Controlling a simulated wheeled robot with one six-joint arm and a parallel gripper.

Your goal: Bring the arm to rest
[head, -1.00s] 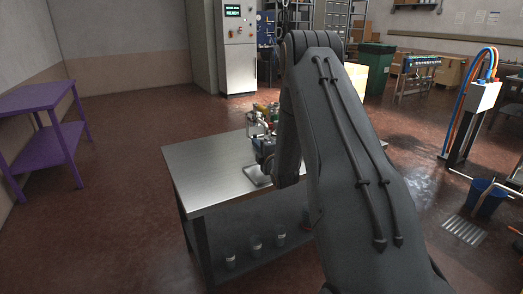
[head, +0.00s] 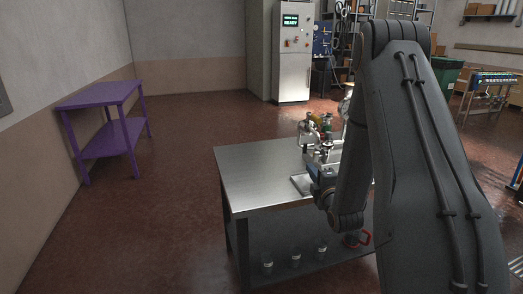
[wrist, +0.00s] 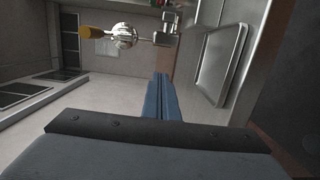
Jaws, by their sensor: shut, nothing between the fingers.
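My dark grey arm fills the right of the head view, with its elbow high and its forearm hanging down over the steel table (head: 250,172). My gripper (wrist: 160,98) shows in the wrist view as blue fingers shut together with nothing between them. In the head view the gripper end, partly hidden by the forearm, is over the table near a shallow metal tray (head: 301,184). The tray also shows in the wrist view (wrist: 222,62), to the right of the fingers and apart from them.
Metal fittings (head: 308,128) stand on the table behind the gripper; one has a yellow handle (wrist: 91,32). Several small cups (head: 296,260) stand on the lower shelf. A purple table (head: 103,97) stands left. A cabinet (head: 292,60) is behind. The floor between is clear.

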